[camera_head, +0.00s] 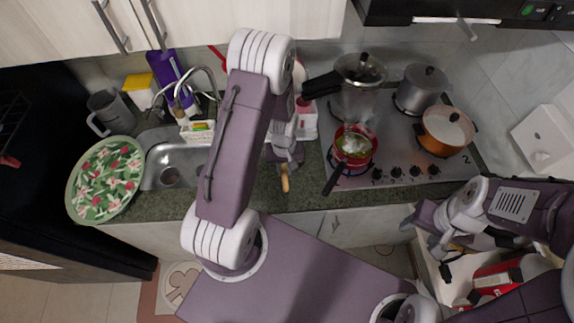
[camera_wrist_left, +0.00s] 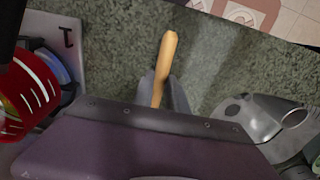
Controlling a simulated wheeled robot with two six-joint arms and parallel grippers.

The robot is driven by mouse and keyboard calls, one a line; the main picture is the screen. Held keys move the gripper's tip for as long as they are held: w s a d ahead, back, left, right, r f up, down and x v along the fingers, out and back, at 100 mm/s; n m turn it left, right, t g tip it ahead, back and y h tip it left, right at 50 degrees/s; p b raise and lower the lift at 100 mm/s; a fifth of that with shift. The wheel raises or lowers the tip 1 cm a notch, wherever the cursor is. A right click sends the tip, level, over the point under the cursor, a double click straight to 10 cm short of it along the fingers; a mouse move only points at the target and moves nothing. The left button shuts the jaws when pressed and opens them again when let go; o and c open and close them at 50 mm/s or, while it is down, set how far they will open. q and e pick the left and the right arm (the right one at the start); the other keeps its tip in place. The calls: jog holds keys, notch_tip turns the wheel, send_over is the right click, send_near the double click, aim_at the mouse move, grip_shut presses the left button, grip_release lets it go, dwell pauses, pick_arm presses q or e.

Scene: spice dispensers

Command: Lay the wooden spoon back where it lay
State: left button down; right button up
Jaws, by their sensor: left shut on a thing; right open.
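The wooden spoon shows as a pale wooden stick (camera_head: 285,182) over the front of the green-grey counter, in front of my left gripper (camera_head: 284,163). In the left wrist view the stick (camera_wrist_left: 166,62) sticks out from between the fingers of my left gripper (camera_wrist_left: 163,92), which is shut on it. The rest of the spoon is hidden by the gripper. I cannot tell whether the spoon touches the counter. My right gripper (camera_head: 424,228) is open at the lower right, above an open drawer and away from the spoon.
The counter (camera_head: 310,185) is bare around the spoon. A red pan (camera_head: 352,152) with a black handle stands on the stove to the right, with several pots behind. The sink (camera_head: 168,178) and a floral plate (camera_head: 105,178) are to the left. The drawer (camera_head: 432,275) holds red items.

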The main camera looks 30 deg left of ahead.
pick_arm(q)
notch_tip(320, 180, down, 6)
jog(key=b, duration=0.5)
jog(key=shift+r, duration=0.1)
jog(key=c, duration=1.3)
grip_release()
jog(key=shift+o, duration=0.2)
notch_tip(320, 180, up, 9)
jog(key=shift+b, duration=0.35)
